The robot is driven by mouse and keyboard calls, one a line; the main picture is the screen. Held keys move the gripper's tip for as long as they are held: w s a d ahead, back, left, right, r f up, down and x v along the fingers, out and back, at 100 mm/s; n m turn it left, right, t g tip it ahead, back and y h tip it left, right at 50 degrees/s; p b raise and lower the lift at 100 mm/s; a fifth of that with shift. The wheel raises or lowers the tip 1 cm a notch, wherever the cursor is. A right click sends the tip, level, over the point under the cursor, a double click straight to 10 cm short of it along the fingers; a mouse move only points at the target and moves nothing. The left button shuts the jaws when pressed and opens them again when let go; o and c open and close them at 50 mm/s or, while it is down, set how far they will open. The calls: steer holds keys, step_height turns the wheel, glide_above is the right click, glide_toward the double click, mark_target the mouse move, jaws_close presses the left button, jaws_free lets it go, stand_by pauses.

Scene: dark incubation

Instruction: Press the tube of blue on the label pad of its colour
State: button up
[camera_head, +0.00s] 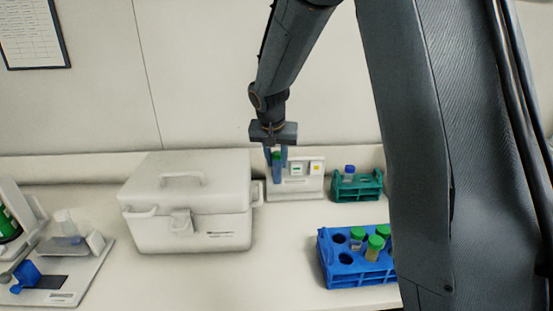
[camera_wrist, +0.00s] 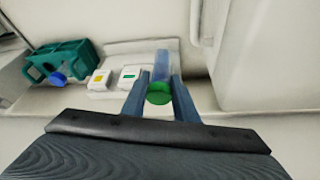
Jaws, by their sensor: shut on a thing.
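My gripper (camera_head: 276,152) is shut on a tube (camera_head: 276,172) with a green cap and blue contents. The tube is upright in the head view, in front of the left end of the white label stand (camera_head: 310,188). In the wrist view the tube (camera_wrist: 164,66) shows between my fingers (camera_wrist: 159,92), its green cap towards the camera. The stand carries a pad with a green mark (camera_head: 297,169) and a pad with a yellow mark (camera_head: 316,168). The stand's left part is hidden behind the tube, so no blue pad shows. I cannot tell whether the tube touches the stand.
A white lidded box (camera_head: 190,215) stands close on the left. A green rack (camera_head: 357,190) with a blue-capped tube is on the right. A blue rack (camera_head: 345,278) with several green-capped tubes is nearer. Lab equipment (camera_head: 50,298) stands at far left.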

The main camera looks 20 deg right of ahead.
steer(key=shift+s+a+b, duration=0.15)
steer(key=shift+s+b, duration=0.05)
steer(key=shift+s, duration=0.7)
steer(key=shift+s+a+b, duration=0.15)
steer(key=shift+s+a, duration=0.05)
steer(key=shift+s, duration=0.7)
steer(key=shift+s+a+b, duration=0.15)
steer(key=shift+s+b, duration=0.05)
steer(key=shift+s, duration=0.7)
